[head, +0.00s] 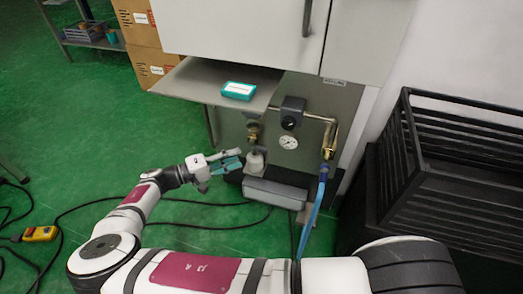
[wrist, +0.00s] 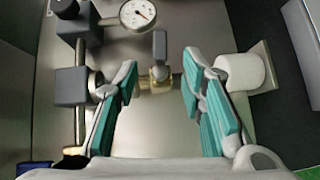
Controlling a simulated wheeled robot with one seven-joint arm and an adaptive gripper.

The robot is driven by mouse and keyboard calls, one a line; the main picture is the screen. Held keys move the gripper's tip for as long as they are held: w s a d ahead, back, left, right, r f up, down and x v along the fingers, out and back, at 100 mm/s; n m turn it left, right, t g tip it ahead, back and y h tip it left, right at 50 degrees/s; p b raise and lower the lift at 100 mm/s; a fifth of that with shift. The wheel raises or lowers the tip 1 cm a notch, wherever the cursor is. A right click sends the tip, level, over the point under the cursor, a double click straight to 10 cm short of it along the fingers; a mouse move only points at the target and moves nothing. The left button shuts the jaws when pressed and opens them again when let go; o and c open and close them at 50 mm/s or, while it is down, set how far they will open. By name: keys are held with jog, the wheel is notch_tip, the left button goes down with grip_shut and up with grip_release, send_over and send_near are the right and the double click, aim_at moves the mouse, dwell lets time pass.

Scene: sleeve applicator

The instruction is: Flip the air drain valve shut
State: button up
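The valve (wrist: 160,80) is a small brass fitting with a grey lever (wrist: 159,46), low on the machine's front panel. In the wrist view the lever points up the picture, toward the gauge. My gripper (wrist: 161,64) is open and empty. Its two teal-padded fingers appear on either side of the valve, with gaps on both sides; I cannot tell how far ahead of them the valve is. In the head view my gripper (head: 239,158) is in front of the panel, and a brass fitting (head: 253,133) shows just above it. The lever's pose is unclear there.
A round gauge (head: 288,142), a dark regulator (head: 292,112) and a blue hose (head: 317,200) are to the right. A white cylinder (wrist: 241,72) is beside the right finger. A shelf (head: 195,86) carrying a teal box (head: 238,91) juts out above. A black slatted crate (head: 455,150) stands at right.

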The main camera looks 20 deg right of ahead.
aim_at(258, 150)
jog(key=d, duration=0.3)
jog(key=w+d+b, duration=0.1)
jog(key=d, duration=0.3)
jog(key=d+f, duration=0.1)
jog(key=d, duration=0.2)
jog(key=shift+w+d+b, duration=0.15)
jog(key=shift+w+b, duration=0.15)
jog(key=shift+w, duration=0.05)
jog(key=shift+c, duration=0.6)
grip_shut()
